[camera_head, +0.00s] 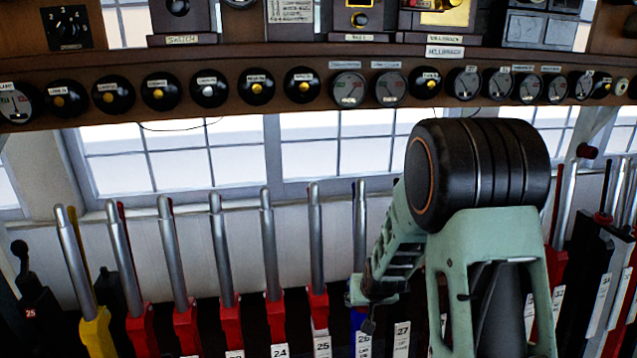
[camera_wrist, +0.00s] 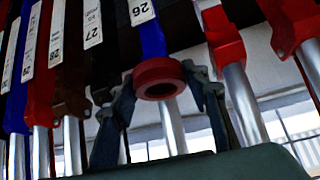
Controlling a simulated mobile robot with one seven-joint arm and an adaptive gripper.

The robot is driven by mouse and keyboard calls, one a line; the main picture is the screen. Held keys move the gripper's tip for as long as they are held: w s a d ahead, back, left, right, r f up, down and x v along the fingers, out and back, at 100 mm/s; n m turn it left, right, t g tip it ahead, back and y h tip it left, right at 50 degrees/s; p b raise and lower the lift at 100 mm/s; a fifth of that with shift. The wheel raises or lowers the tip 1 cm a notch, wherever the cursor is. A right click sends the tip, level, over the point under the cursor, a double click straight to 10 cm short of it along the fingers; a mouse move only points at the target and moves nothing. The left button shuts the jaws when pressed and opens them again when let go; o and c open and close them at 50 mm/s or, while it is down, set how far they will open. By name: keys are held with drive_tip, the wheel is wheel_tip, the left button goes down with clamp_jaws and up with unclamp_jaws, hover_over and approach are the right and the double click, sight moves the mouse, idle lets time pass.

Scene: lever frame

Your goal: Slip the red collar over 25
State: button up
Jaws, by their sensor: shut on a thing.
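The red collar (camera_wrist: 159,78) is a short ring, held between the two fingers of my gripper (camera_wrist: 160,92) in the wrist view. Its hole faces the camera and looks dark. It overlaps the blue lever 26 (camera_wrist: 152,40), whose steel handle shows just below it; I cannot tell whether the collar is around or in front of that lever. Lever 25 (camera_head: 318,305) is red with a steel handle, just left of lever 26 in the head view. In the wrist view, the red lever on the right (camera_wrist: 224,50) has no readable label. In the head view the collar is hidden.
A row of steel-handled levers, including lever 24 (camera_head: 273,310) and a yellow one (camera_head: 95,330), stands close on both sides. A small black lever at far left has a red plate reading 25 (camera_head: 30,313). A wooden instrument shelf (camera_head: 230,60) runs above. Windows are behind.

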drive_tip(key=w+a+r, duration=0.3)
drive_tip(key=w+r, duration=0.3)
drive_tip(key=r, duration=0.3)
wheel_tip(320, 180, up, 22)
drive_tip(key=r+n+g+y+p, duration=0.1)
drive_tip(key=n+g+p, duration=0.1)
drive_tip(key=p, duration=0.3)
hover_over(315, 185)
drive_tip(key=s, duration=0.1)
drive_tip(key=shift+f, duration=0.25)
drive_tip(key=shift+w+a+f, duration=0.1)
drive_tip(key=shift+w+f, duration=0.25)
drive_tip(key=shift+w, duration=0.35)
drive_tip(key=shift+w+a+f, duration=0.1)
drive_tip(key=shift+w+f, duration=0.2)
drive_tip(key=shift+w, duration=0.35)
drive_tip(key=shift+s+f, duration=0.15)
drive_tip(key=shift+f, duration=0.05)
drive_tip(key=shift+s+d+f+b, duration=0.1)
drive_tip(key=shift+s+f+b, duration=0.1)
drive_tip(key=shift+f+b, duration=1)
drive_tip(key=shift+s+f+b, duration=0.2)
drive_tip(key=shift+f+b, duration=0.95)
